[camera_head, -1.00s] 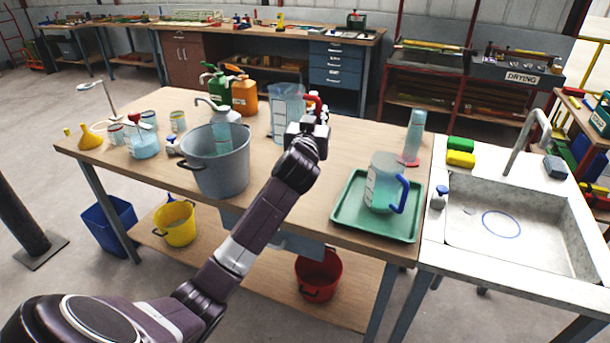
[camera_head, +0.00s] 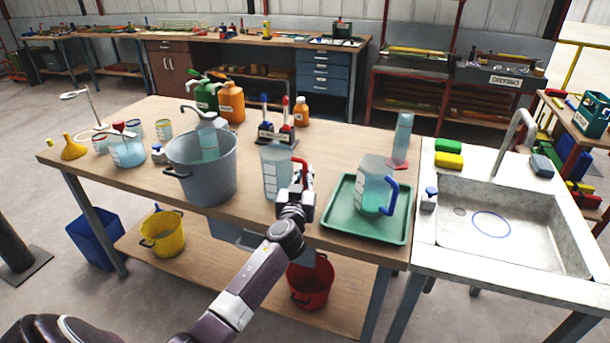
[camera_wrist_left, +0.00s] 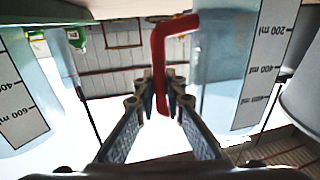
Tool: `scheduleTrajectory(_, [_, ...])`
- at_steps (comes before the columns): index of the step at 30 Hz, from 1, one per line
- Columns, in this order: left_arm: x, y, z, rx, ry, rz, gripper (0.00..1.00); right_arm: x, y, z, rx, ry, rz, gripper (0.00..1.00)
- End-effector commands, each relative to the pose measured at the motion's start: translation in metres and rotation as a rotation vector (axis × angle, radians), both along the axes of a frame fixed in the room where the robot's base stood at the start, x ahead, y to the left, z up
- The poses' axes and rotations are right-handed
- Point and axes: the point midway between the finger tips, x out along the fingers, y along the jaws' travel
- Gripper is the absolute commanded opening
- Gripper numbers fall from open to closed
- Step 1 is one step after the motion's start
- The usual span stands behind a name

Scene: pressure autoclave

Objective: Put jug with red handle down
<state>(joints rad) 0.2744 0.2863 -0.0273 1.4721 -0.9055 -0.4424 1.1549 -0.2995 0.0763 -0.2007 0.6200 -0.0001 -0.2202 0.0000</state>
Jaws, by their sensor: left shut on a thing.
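The clear measuring jug with the red handle (camera_head: 276,172) is upright near the front edge of the wooden table, between the grey bucket and the green tray. My left gripper (camera_head: 299,185) is shut on its red handle (camera_head: 302,165). In the left wrist view the fingers (camera_wrist_left: 160,96) close around the red handle (camera_wrist_left: 158,50), with the jug body (camera_wrist_left: 243,60) to the right. I cannot tell whether the jug's base touches the table. My right gripper is not in view.
A blue-handled jug (camera_head: 375,188) stands on the green tray (camera_head: 340,230) to the right. The grey bucket (camera_head: 203,175) is close on the left. Behind the jug are a small rack (camera_head: 277,138) and an orange bottle (camera_head: 301,111). A sink (camera_head: 500,215) is at far right.

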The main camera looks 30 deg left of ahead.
Motion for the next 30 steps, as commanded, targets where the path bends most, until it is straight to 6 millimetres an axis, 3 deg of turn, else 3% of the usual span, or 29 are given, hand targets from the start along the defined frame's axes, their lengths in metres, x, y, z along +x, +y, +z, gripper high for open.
scheduleTrajectory(11, [0.0003, -0.0002, -0.0035, -0.001, -0.003, 0.000, 0.00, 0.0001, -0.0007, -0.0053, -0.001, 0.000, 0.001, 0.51])
scheduleTrajectory(12, [0.0003, -0.0002, -0.0029, -0.001, -0.002, 0.000, 0.12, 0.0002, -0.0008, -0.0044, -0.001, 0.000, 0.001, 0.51])
scheduleTrajectory(17, [0.0003, -0.0001, -0.0024, -0.001, -0.002, 0.000, 0.27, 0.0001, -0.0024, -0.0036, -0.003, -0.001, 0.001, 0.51])
scheduleTrajectory(30, [-0.0058, -0.0031, -0.0005, -0.001, 0.000, -0.001, 0.27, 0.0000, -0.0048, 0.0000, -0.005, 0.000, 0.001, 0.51])
